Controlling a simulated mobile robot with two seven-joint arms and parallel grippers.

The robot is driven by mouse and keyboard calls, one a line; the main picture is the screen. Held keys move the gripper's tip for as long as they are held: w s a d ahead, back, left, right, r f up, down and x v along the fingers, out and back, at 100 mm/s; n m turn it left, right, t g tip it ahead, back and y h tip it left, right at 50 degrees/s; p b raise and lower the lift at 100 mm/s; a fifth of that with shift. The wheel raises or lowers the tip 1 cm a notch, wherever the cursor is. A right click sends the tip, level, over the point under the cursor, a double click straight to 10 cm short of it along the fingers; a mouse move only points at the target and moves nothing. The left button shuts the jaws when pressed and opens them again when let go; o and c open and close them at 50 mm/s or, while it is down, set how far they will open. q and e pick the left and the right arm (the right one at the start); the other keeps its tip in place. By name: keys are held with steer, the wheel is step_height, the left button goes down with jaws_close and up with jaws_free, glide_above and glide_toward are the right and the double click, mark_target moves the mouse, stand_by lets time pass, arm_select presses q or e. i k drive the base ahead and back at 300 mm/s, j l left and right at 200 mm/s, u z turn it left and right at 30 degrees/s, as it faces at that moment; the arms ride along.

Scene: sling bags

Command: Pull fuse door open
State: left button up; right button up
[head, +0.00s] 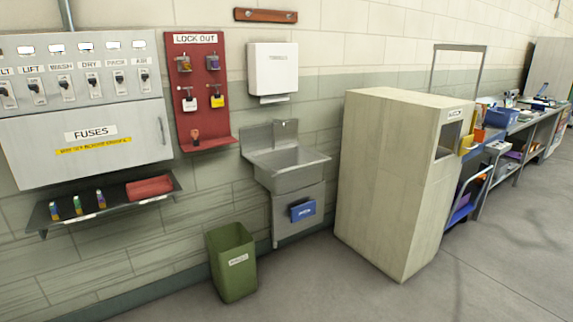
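The fuse door (85,140) is a light grey panel labelled "FUSES", with a yellow warning strip, on the wall at the left. It looks shut. Its vertical bar handle (162,131) is near the door's right edge. Above the door is a panel with a row of labelled switches (66,88). Neither of my grippers is in view.
A shelf (120,205) with small coloured items and a red object sits under the door. A red lock-out board (200,110) hangs right of it. A green bin (232,262), a metal sink (287,160) and a beige cabinet (385,180) stand further right. Floor is clear in front.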

mark_target(44, 149)
steer(key=i+j+z, duration=0.1)
steer(key=i+j, duration=0.3)
steer(key=j, duration=0.2)
steer(key=i+j+z, duration=0.25)
steer(key=j, duration=0.4)
steer(key=i+j, duration=0.3)
steer(key=j+z, duration=0.05)
